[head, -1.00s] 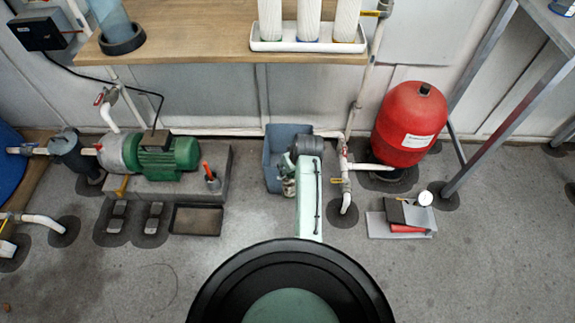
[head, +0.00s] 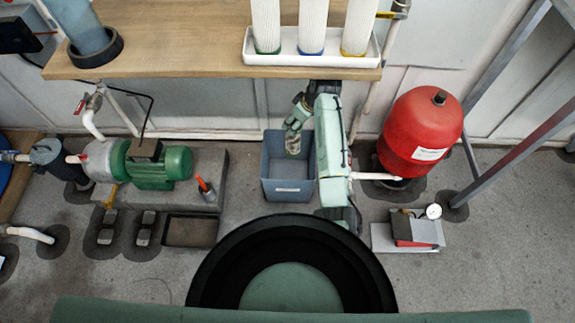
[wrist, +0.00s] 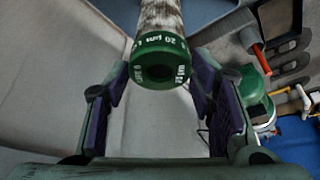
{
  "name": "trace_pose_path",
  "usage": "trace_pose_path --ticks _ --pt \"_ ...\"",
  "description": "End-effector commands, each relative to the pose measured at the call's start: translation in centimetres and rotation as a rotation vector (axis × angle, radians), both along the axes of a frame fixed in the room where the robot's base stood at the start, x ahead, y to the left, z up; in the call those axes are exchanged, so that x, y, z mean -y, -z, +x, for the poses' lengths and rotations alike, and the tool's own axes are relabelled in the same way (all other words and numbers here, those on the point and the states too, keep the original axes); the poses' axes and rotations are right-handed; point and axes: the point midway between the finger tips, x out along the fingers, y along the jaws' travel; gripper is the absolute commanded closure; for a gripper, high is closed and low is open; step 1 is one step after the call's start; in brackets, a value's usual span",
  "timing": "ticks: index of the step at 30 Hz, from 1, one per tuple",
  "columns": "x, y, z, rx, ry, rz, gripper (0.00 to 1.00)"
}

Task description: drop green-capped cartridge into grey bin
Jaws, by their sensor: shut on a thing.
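The green-capped cartridge (wrist: 160,60) is between my gripper's fingers in the wrist view. Its green cap end faces the camera, and its body looks stained brown and grey. My gripper (wrist: 161,72) is shut on it. In the head view my gripper (head: 297,122) is above the grey bin's back part, with the cartridge (head: 293,144) hanging below it, small and partly hidden. The grey bin (head: 288,190) stands open on the floor beneath, beside my arm. I cannot tell whether the cartridge's lower end is inside the rim.
A wooden bench (head: 180,55) with a white tray (head: 310,60) of three white cartridges overhangs behind. A red tank (head: 420,130) stands right, with a gauge pump (head: 412,232) on the floor. A green motor pump (head: 150,165) on a plinth is left.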

Motion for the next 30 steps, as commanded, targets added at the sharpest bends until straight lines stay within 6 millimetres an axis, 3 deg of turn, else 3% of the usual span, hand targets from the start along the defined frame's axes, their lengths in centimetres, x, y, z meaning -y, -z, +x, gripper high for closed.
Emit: trace_pose_path --ticks 15,26,27,30 --pt "0.1 5.5 0.0 0.001 0.001 -0.001 0.97" --pt "0.0 5.8 0.0 0.0 0.001 0.0 0.97" --pt "0.0 5.8 0.0 0.0 0.001 0.0 0.48" --pt "0.0 5.8 0.0 0.0 0.001 0.0 0.42"
